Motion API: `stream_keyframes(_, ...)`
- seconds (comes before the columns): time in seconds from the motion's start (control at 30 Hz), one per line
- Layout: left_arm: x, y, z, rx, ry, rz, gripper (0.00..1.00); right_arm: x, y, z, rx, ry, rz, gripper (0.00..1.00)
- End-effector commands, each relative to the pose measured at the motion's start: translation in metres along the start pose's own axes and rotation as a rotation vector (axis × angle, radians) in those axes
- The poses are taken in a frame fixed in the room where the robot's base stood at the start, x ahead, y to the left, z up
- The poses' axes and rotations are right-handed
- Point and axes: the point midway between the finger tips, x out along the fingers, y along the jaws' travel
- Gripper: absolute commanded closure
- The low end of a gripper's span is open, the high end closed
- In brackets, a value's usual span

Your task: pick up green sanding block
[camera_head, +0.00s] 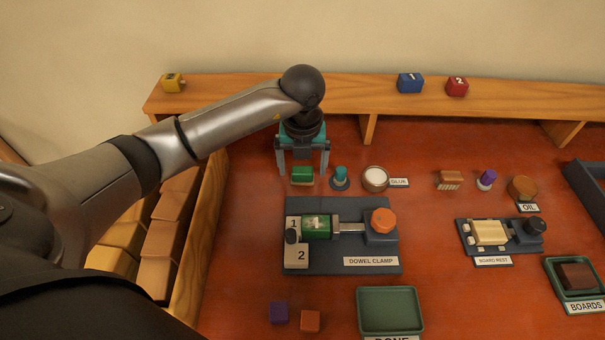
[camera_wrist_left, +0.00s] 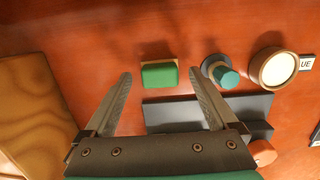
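The green sanding block (camera_head: 302,175) sits on the red-brown table behind the dowel clamp, with a tan layer along its edge. In the left wrist view the green sanding block (camera_wrist_left: 159,75) lies between and just beyond the two fingertips. My left gripper (camera_head: 303,172) is open and points down over the block. Its fingers (camera_wrist_left: 160,75) stand apart on either side, and I see no contact with the block. My right gripper is not in view.
A teal-topped knob (camera_head: 340,178) and a glue pot (camera_head: 375,178) stand close to the right of the block. The dowel clamp (camera_head: 345,262) lies in front. A wooden shelf (camera_head: 250,92) runs behind, and a wooden crate (camera_head: 200,235) stands left. Open table lies right of the clamp.

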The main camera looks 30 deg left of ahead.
Motion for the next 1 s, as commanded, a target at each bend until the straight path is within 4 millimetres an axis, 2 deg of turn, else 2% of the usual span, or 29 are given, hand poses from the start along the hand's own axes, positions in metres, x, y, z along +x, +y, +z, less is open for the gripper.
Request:
stream_keyframes(0.07,-0.0003,0.0,0.0,0.0,0.0,0.0,0.18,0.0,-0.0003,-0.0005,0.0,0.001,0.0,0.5)
stream_keyframes(0.77,-0.0006,0.0002,0.0002,0.0,0.0,0.0,0.96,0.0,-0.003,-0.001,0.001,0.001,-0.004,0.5)
stream_keyframes(1.0,-0.0012,0.0001,0.0004,-0.001,-0.001,0.0,0.97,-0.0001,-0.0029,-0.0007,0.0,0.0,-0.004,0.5)
